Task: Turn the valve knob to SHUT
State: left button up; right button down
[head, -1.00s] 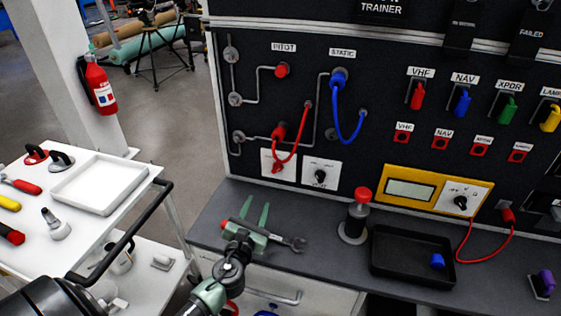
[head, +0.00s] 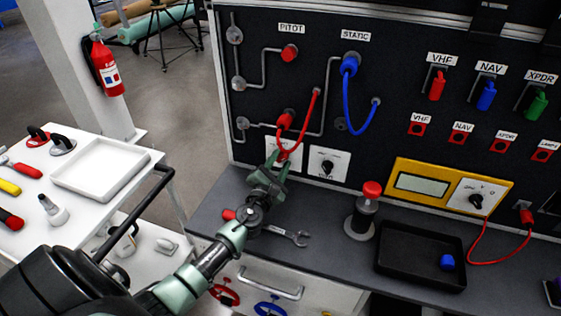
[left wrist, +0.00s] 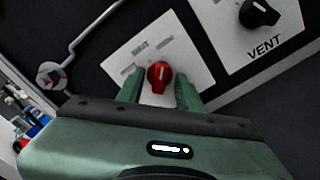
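The red valve knob (left wrist: 159,77) sits on a white plate (left wrist: 193,50) on the dark panel in the left wrist view. Small blurred lettering is on the plate, and I cannot read it surely. My left gripper (left wrist: 158,88) is open, with one green finger on each side of the knob and a visible gap to it. In the head view the left gripper (head: 276,165) is in front of the same plate (head: 296,148) and mostly hides the knob. My right gripper is not in view.
A black VENT knob (left wrist: 259,13) is on the neighbouring plate. A red hose (head: 303,127) hangs just above the valve plate. A wrench (head: 291,236) lies on the grey bench below. A red-topped plunger (head: 371,190) and black tray (head: 383,264) stand to the right.

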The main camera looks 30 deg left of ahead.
pick_arm(q)
jog(key=shift+w+a, duration=0.1)
jog(key=shift+w, duration=0.25)
dwell(0.3)
grip_shut()
jog(key=n+b, duration=0.1)
jog(key=n, duration=0.3)
jog(key=shift+f, duration=0.2)
jog(key=n+b, duration=0.1)
jog(key=n, duration=0.2)
jog(key=shift+n, duration=0.3)
jog(key=shift+r, duration=0.3)
jog(key=shift+o, duration=1.2)
grip_release()
